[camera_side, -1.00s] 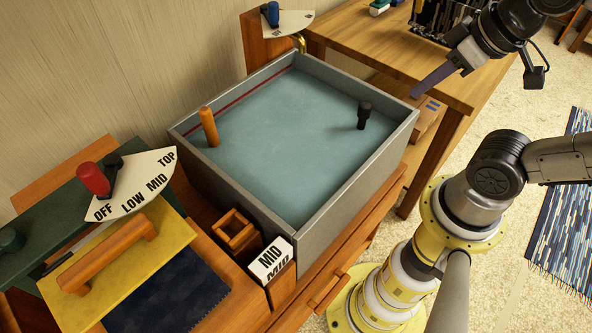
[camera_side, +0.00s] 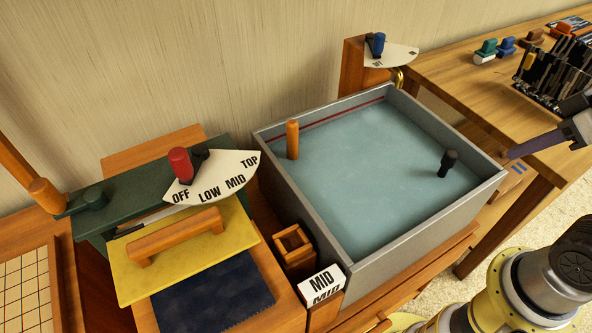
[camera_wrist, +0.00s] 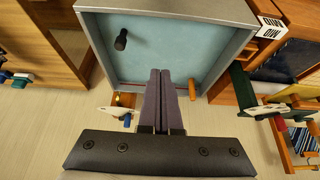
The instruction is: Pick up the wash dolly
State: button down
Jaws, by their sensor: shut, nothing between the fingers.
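The grey basin (camera_side: 408,238) holds a blue-green surface, perhaps water. An orange wooden peg (camera_side: 293,140) stands upright in it near the left wall, and a black knobbed peg (camera_side: 447,164) stands near the right. The orange one looks like the wash dolly's handle, but I cannot tell for certain; anything below the surface is hidden. The wrist view shows the orange peg (camera_wrist: 192,90) right of my fingers and the black peg (camera_wrist: 121,40) at upper left. My gripper (camera_wrist: 160,73) is shut and empty. In the side view my gripper (camera_side: 512,155) is by the basin's right corner, apart from both pegs.
A dial with a red knob (camera_side: 180,164) and a yellow board with a wooden handle (camera_side: 175,237) stand left of the basin. A small open wooden box (camera_side: 293,245) and a MID sign (camera_side: 322,284) are at its front. A wooden table (camera_side: 460,85) with tools is behind right.

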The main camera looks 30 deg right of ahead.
dwell(0.4)
jog(key=shift+c, duration=2.3)
grip_release()
